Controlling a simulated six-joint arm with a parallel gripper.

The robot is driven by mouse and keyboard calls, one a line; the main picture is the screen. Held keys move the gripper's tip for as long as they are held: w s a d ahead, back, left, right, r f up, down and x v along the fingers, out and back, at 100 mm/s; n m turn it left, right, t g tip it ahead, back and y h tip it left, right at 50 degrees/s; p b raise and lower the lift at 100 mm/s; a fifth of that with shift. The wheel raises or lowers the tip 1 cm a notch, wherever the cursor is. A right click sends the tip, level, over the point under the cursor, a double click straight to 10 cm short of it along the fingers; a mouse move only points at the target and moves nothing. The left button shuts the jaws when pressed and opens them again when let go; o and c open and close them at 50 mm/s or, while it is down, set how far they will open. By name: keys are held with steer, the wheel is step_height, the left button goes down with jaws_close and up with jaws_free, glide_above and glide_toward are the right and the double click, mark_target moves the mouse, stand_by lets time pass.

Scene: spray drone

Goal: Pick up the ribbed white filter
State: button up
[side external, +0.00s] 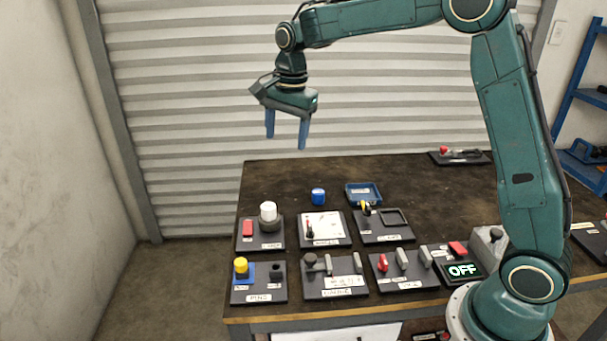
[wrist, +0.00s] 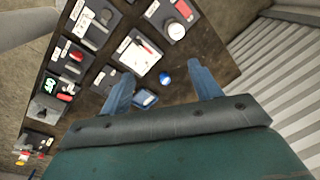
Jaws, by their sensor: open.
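The white filter (side external: 268,211) stands upright in a grey round holder on a dark panel at the table's left side. A red block sits to its left on the same panel. In the wrist view the white round top (wrist: 176,31) shows near the top edge, beyond my fingertips; its ribs are too small to make out. My gripper (side external: 287,142) is open and empty, with blue fingers pointing down, well above the table's back left part. In the wrist view my two fingers (wrist: 161,68) are spread apart with nothing between them.
A blue cylinder (side external: 318,196) stands behind the panels, with a blue tray (side external: 349,197) to its right. Several dark panels with knobs, levers and labels fill the table's front. The table's back is mostly clear.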

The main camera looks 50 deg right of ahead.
mark_target(269, 206)
steer(key=shift+w+d+f+m+g, duration=0.25)
steer(key=shift+w+f+m, duration=0.95)
steer(key=shift+f, duration=2.15)
steer(key=shift+w+d+f+m+g, duration=0.15)
steer(key=shift+w+f+m, duration=0.5)
steer(key=shift+w+f, duration=1.85)
steer(key=shift+w+d+f+m+g, duration=0.25)
steer(key=shift+w+f+m, duration=0.5)
steer(key=shift+f, duration=3.45)
steer(key=shift+s+a, duration=0.1)
steer(key=shift+s, duration=0.1)
steer(key=shift+s+a+f, duration=0.1)
steer(key=shift+f, duration=1.2)
steer(key=shift+s+a+f, duration=0.1)
steer(key=shift+f, duration=1.2)
steer(key=c, duration=1.1)
steer(key=shift+r, duration=0.1)
steer(key=shift+c, duration=0.2)
